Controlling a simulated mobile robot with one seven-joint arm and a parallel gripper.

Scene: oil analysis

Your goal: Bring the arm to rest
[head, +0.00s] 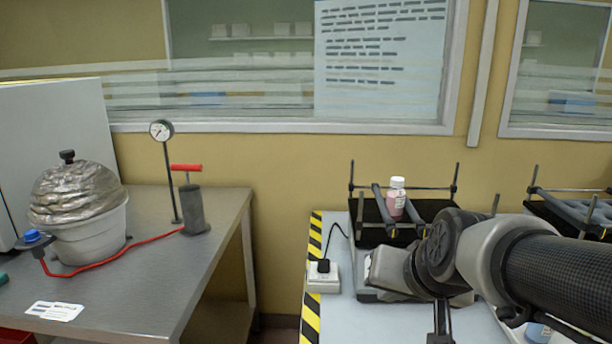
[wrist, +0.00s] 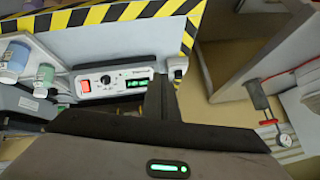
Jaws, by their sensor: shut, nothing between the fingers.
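My arm (head: 560,265) reaches in from the right edge of the head view over the right-hand table. My gripper (head: 440,325) hangs low in front of the shaker, with its fingers pointing down. In the wrist view my gripper (wrist: 159,95) is shut, its fingers together with nothing between them. It appears apart from the things on the table. My wrist and forearm hide part of the shaker and the table's right side.
A shaker (head: 370,235) carries a pink bottle (head: 396,198). A white power plug block (head: 323,276) sits near the striped table edge. The left steel table (head: 150,285) holds a foil-covered pot (head: 85,215), hand pump (head: 193,205) and gauge (head: 161,131). A gap separates the tables.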

